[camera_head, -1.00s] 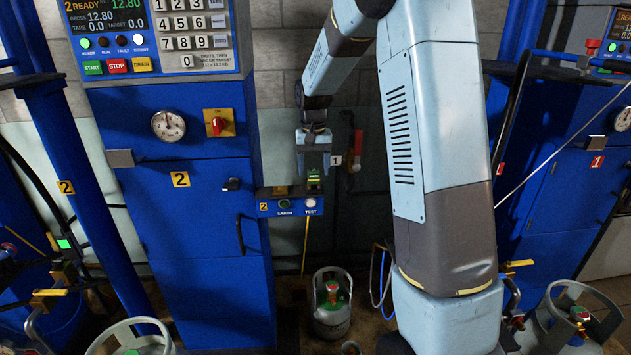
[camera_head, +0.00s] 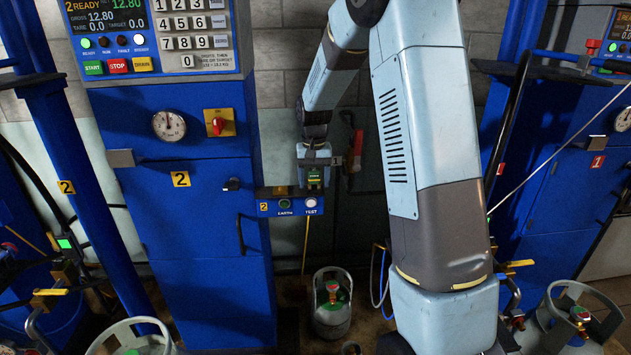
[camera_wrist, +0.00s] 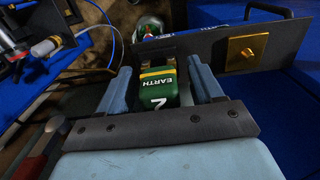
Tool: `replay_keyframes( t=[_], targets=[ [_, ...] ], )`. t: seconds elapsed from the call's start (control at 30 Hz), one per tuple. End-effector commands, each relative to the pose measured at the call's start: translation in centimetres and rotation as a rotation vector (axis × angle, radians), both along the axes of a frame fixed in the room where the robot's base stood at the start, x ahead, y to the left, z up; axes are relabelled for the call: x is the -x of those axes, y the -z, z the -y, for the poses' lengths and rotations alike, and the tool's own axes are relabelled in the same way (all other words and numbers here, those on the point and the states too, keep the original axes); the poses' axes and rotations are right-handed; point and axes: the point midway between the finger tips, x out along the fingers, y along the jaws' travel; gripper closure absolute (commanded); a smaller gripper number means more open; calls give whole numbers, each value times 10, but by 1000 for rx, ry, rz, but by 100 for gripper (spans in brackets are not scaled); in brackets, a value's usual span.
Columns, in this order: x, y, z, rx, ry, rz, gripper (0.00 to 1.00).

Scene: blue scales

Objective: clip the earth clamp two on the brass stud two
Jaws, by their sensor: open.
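The earth clamp two (camera_head: 314,175) is green with a yellow band, marked EARTH and 2 in the wrist view (camera_wrist: 158,88). It sits upright at the right end of the small blue panel. My gripper (camera_head: 314,170) is lowered over it. In the wrist view my gripper (camera_wrist: 162,82) is open, with one finger on each side of the clamp and a visible gap at both sides. The brass stud two (camera_wrist: 246,51) is a square brass plate with a small centre knob, on the dark bracket right of the clamp. It shows small in the head view (camera_head: 281,190).
The blue panel (camera_head: 290,207) carries a 2 label and the EARTH and TEST lamps. A red-handled valve (camera_head: 356,150) is on the wall close right of my gripper. The blue scale cabinet (camera_head: 190,230) stands left; a gas cylinder (camera_head: 332,305) is on the floor below.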

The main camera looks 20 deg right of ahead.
Motion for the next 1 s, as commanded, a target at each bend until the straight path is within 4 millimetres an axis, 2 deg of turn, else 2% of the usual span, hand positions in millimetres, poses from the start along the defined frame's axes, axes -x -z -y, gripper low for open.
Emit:
replay_keyframes(
  t=[0.57, 1.0],
  targets=[
    [0, 0, 0, 0, 0, 0, 34],
    [0, 0, 0, 0, 0, 0, 74]
  ],
)
